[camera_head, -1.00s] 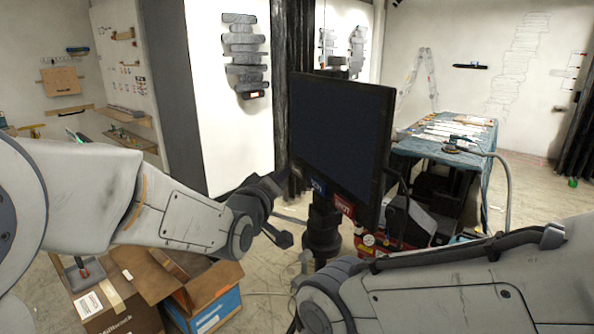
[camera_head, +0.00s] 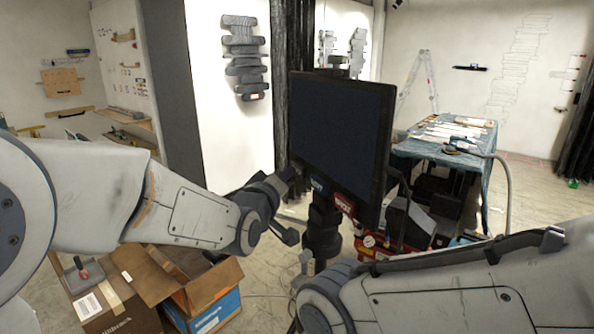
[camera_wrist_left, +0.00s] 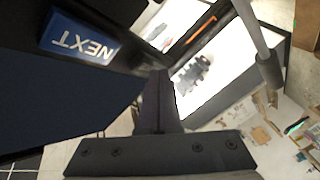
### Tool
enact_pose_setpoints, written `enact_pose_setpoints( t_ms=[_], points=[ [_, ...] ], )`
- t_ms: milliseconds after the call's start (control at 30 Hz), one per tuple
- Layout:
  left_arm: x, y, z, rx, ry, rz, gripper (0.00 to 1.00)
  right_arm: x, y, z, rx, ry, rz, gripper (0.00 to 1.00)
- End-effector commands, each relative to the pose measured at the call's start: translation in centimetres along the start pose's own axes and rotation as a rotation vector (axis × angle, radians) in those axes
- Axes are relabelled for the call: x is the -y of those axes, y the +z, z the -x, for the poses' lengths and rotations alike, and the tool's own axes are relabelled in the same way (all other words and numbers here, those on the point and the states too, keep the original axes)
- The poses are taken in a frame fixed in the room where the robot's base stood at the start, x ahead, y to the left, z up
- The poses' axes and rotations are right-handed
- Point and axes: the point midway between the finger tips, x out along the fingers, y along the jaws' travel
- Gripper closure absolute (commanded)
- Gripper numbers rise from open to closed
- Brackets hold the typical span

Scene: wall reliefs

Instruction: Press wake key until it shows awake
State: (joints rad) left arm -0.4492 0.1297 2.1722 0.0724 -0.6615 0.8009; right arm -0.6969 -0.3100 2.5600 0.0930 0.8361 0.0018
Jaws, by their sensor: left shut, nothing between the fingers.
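A dark screen (camera_head: 340,130) stands on a black post in the middle of the head view; its face is blank. A blue key (camera_head: 319,187) and a red key (camera_head: 345,205) sit under its lower edge. In the left wrist view the blue key (camera_wrist_left: 78,40) reads NEXT, upside down. I cannot make out a key marked wake. My left gripper (camera_head: 290,175) is shut and empty at the screen's lower left, near the blue key. Its fingers (camera_wrist_left: 158,98) show apart from that key in the wrist view. My right gripper is out of view.
Open cardboard boxes (camera_head: 190,285) stand on the floor at lower left. A table with a blue cloth (camera_head: 425,148) and a hose is behind the screen at right. Dark stacked reliefs (camera_head: 245,60) hang on the white wall.

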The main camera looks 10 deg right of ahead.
Motion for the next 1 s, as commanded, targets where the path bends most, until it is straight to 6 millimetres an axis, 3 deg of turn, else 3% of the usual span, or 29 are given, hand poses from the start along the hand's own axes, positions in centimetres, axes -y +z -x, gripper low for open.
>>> enact_pose_setpoints(
  t_ms=[1000],
  points=[
    [0.26,-0.06,0.23,-0.001,0.001,-0.001,1.00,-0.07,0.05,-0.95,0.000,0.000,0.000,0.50]
  ],
)
